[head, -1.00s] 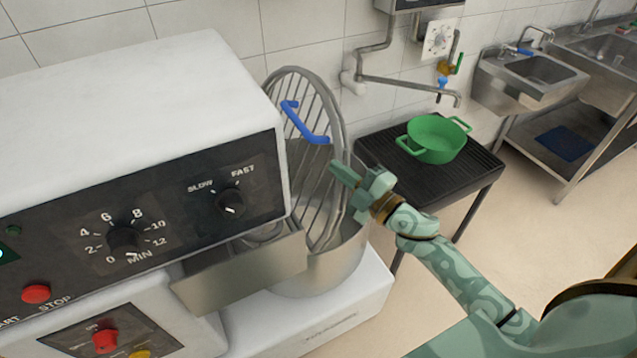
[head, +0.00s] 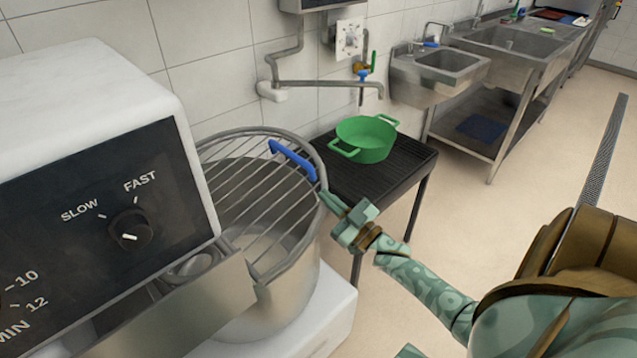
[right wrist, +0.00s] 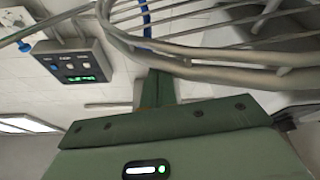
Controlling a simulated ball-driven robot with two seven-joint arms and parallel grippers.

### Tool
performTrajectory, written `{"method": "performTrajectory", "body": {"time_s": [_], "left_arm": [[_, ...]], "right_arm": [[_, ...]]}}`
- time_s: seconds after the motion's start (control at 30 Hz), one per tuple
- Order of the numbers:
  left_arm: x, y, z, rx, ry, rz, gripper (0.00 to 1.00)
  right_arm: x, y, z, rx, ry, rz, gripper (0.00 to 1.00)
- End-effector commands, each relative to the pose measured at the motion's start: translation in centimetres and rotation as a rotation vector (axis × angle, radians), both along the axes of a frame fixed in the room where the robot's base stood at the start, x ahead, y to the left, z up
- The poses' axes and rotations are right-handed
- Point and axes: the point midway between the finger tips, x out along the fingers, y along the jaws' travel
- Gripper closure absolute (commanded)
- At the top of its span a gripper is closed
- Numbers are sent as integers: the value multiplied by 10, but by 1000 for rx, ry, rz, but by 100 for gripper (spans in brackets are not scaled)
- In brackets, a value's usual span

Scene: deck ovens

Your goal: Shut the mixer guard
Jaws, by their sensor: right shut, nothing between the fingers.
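The mixer guard (head: 308,243), a grey wire grille with a round rim, lies low over the steel bowl (head: 290,298), slightly tilted. I cannot tell whether its rim touches the bowl. Its blue handle (head: 293,160) is on the far right part of the grille. My right gripper (head: 328,200) is shut and empty, at the outer right side of the rim, close below the handle's end. In the right wrist view, the shut fingers (right wrist: 157,88) are against or just beside the guard's rim (right wrist: 215,72); contact is unclear. My left gripper is not in view.
The white mixer body (head: 90,90) with its dark control panel (head: 100,215) stands left of the bowl. A green pot (head: 365,140) stands on a black rack table (head: 400,165) behind my right gripper. Steel sinks (head: 440,75) are farther back. The floor at right is clear.

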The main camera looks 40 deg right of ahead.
Motion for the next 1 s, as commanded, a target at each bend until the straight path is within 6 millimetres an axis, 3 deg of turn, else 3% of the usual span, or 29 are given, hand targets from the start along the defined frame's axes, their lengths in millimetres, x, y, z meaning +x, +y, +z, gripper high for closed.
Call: {"method": "performTrajectory", "body": {"time_s": [0.03,0.1,0.4,1.0], "left_arm": [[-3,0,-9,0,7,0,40],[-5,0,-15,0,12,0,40],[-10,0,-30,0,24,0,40],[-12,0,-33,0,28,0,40]], "right_arm": [[0,-2,-16,36,5,-1,100],[0,-4,-27,85,8,-1,100],[0,-6,-57,227,9,1,100],[-1,-6,-69,270,18,-1,100]]}}
